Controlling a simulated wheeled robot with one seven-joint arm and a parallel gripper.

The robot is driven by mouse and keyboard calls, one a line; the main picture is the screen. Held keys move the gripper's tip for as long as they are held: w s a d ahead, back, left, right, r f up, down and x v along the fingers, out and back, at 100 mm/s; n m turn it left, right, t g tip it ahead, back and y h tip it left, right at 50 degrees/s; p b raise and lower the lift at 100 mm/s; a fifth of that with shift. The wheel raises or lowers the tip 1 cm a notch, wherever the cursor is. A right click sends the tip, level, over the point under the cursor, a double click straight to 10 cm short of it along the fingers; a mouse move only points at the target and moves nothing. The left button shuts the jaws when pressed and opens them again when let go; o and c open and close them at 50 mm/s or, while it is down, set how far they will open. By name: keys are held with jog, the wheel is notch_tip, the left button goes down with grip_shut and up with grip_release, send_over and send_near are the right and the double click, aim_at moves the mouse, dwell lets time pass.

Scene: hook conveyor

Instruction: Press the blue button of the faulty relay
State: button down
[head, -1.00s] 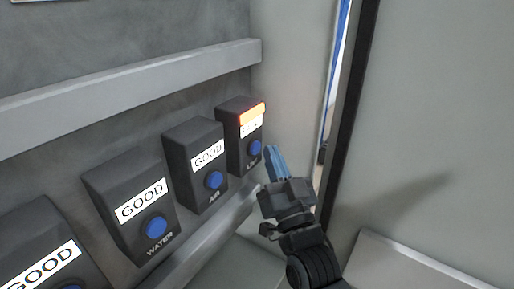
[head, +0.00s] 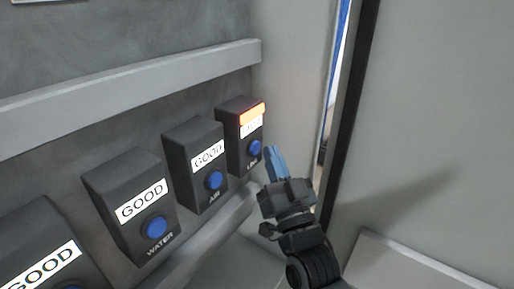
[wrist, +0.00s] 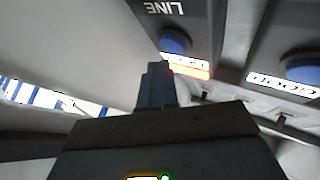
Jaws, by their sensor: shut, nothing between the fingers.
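The relay at the far right of the row (head: 239,128) has a lit orange-red lamp (head: 253,113) on top and a label below it that I cannot read in the head view. Its blue button (head: 255,147) is round. In the wrist view this relay reads LINE, with its blue button (wrist: 175,41) and glowing lamp (wrist: 190,70) upside down. My gripper (head: 270,150) is shut and empty, its blue fingers just right of that button in the head view. In the wrist view the fingertips (wrist: 158,66) are below the button. I cannot tell whether they touch.
Relays marked AIR (head: 195,160) and WATER (head: 131,200), plus another at the lower left (head: 40,250), show GOOD and have blue buttons. A grey rail (head: 130,85) runs above them. A pale side wall (head: 295,80) stands close right of my gripper.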

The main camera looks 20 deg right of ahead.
jog(key=shift+w+a+r+p, duration=0.2)
jog(key=shift+w+p, duration=0.1)
jog(key=shift+p, duration=0.4)
jog(key=shift+w+a+f, duration=0.15)
jog(key=shift+w+a, duration=0.15)
jog(key=shift+w, duration=0.05)
dwell(0.5)
jog(key=shift+s+f, duration=0.1)
jog(key=shift+s+d+b, duration=0.5)
jog(key=shift+s+b, duration=0.05)
jog(key=shift+b, duration=0.75)
